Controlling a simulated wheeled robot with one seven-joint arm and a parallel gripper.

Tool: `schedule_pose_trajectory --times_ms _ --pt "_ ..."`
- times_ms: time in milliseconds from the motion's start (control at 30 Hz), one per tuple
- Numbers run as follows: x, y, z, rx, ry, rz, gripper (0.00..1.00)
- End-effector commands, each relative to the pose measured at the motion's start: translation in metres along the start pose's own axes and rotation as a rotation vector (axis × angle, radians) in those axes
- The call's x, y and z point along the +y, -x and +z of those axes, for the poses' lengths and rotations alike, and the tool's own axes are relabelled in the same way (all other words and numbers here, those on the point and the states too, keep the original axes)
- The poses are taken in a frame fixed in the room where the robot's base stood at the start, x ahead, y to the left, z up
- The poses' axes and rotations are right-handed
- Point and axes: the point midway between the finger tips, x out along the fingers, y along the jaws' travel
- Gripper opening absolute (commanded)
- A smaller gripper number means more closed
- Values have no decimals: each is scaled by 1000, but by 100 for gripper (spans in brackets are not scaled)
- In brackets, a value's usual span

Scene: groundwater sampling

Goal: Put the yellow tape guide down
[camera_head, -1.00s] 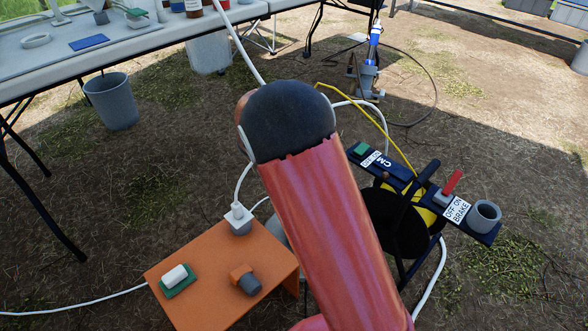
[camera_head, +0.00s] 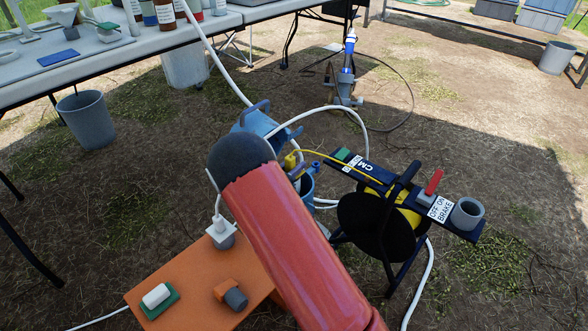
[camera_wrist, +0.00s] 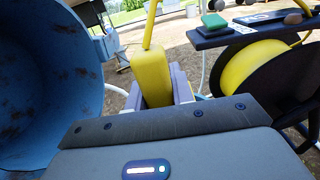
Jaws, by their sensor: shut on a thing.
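The yellow tape guide (camera_wrist: 152,76) is an upright yellow block in the wrist view, with yellow tape rising from its top. My gripper (camera_wrist: 166,98) is shut on its lower part. In the head view the guide (camera_head: 290,160) shows small beside the dark end of my red arm, which hides most of my gripper. The yellow tape runs right from it to the reel (camera_head: 385,218) with its black frame and yellow core. A blue well casing (camera_head: 308,186) is close by; its large worn blue wall (camera_wrist: 45,85) fills the left of the wrist view. Whether guide and casing touch is unclear.
The casing's blue lid (camera_head: 258,121) stands open behind my arm. An orange stand (camera_head: 195,268) with small blocks is at the front left. A white table (camera_head: 120,50) with bottles and a grey bin (camera_head: 87,118) are at the back left. White hoses cross the area.

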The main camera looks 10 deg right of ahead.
Motion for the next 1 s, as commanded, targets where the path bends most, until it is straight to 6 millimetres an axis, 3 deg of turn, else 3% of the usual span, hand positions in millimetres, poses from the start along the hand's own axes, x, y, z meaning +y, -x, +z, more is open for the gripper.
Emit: schedule_pose_trajectory --times_ms 67,400,433,567,900,1000 --pt "0 0 -9 0 -1 0 0" --pt "0 0 -12 -1 -2 1 0" --pt "0 0 -12 -1 -2 1 26" --pt "0 0 -11 0 -2 1 43" --pt "0 0 -8 0 -2 0 45" --pt "1 10 -9 0 -1 4 45"
